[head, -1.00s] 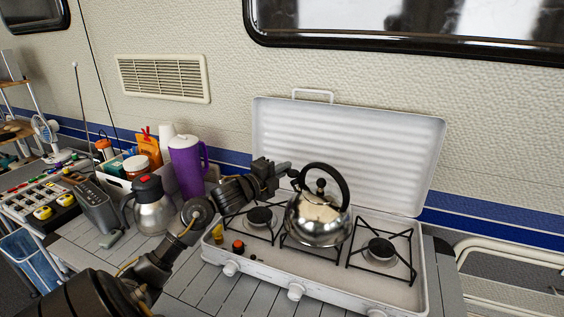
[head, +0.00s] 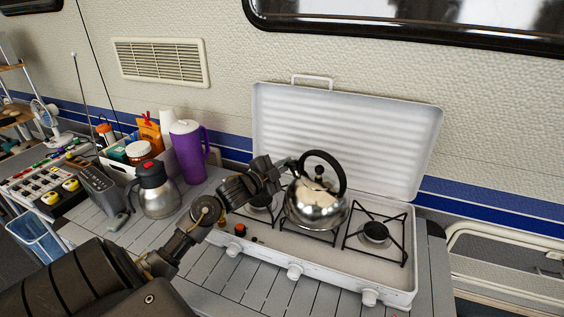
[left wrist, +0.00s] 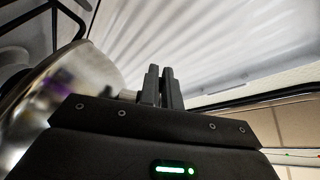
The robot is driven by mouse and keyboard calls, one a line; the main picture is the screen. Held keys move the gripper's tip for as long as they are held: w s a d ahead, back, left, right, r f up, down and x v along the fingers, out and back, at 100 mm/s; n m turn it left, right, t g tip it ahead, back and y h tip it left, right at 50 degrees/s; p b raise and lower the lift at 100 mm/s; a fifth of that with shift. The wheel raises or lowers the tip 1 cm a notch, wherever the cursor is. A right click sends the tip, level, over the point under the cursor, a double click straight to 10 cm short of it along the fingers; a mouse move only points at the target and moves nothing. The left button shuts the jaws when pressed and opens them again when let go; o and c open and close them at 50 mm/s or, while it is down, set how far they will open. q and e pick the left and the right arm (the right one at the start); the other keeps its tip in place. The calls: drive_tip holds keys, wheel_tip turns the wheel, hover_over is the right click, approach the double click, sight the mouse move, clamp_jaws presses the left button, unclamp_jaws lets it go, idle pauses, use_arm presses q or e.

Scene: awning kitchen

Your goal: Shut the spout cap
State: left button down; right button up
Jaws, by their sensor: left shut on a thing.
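A shiny steel kettle (head: 316,211) with a black arched handle stands on the middle burner of the white camp stove. Its rounded side also shows at the left of the left wrist view (left wrist: 62,98). My left gripper (head: 288,163) is at the kettle's upper left, by the spout. In the left wrist view, the fingers (left wrist: 161,86) are nearly together beside the short silver spout (left wrist: 127,95). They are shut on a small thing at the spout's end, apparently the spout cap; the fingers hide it. My right gripper is in neither view.
The stove's white lid (head: 345,135) stands open close behind the kettle. A purple pitcher (head: 188,153) and a steel jug (head: 157,192) stand left of the stove, near my left arm. The right burner (head: 375,232) is bare.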

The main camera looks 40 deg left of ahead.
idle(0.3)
use_arm(q)
drive_tip(key=c, duration=1.6)
unclamp_jaws()
drive_tip(key=s+b, duration=0.2)
drive_tip(key=s, duration=0.8)
drive_tip(key=shift+s+a, duration=0.3)
drive_tip(key=shift+s, duration=0.1)
